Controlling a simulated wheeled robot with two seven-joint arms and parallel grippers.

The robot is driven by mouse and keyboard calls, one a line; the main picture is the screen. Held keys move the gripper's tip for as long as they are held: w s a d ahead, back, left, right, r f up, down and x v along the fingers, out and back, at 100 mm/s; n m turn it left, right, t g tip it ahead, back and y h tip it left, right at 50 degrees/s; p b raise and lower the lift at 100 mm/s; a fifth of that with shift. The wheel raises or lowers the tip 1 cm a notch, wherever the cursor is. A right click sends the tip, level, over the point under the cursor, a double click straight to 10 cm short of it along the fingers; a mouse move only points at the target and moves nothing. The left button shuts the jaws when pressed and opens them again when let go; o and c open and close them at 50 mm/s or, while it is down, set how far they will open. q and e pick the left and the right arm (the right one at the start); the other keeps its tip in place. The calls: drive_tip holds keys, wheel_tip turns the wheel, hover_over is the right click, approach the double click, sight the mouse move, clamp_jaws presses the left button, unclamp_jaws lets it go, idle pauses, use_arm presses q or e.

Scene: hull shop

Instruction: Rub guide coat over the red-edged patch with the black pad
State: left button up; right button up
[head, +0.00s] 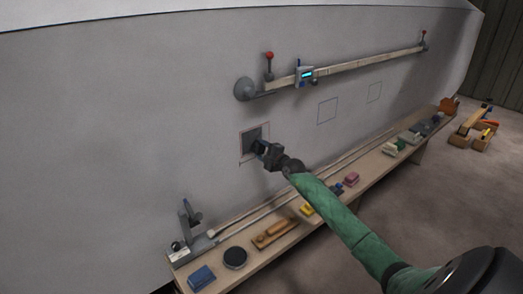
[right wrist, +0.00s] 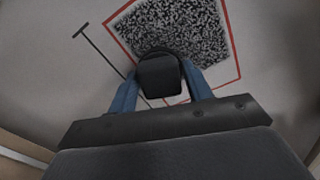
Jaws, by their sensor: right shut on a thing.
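The red-edged patch (head: 241,152) is on the grey hull wall, left of centre in the head view. In the right wrist view, dark speckled guide coat (right wrist: 188,25) covers much of the patch, with paler bare strips along its lower and right sides. My right gripper (head: 260,148) is at the patch, its blue fingers shut on the black pad (right wrist: 160,78). The pad overlaps the lower edge of the speckled area in the wrist view; whether it touches the wall I cannot tell. My left gripper is not in view.
Two blue-edged squares (head: 327,110) are on the wall to the right. A rail (head: 350,66) with a digital gauge (head: 305,75) runs above. A long bench (head: 285,240) with blocks, a round black tin (head: 235,257) and tools stands below. Wooden boxes (head: 478,135) are on the floor.

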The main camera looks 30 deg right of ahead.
drive_tip(key=shift+f+b, duration=1.15)
drive_tip(key=shift+f, duration=0.5)
drive_tip(key=shift+o, duration=0.9)
drive_tip(key=shift+c, duration=0.9)
drive_tip(key=shift+s, duration=0.2)
drive_tip(key=shift+s+p, duration=0.3)
drive_tip(key=shift+s, duration=0.1)
drive_tip(key=shift+d, duration=0.1)
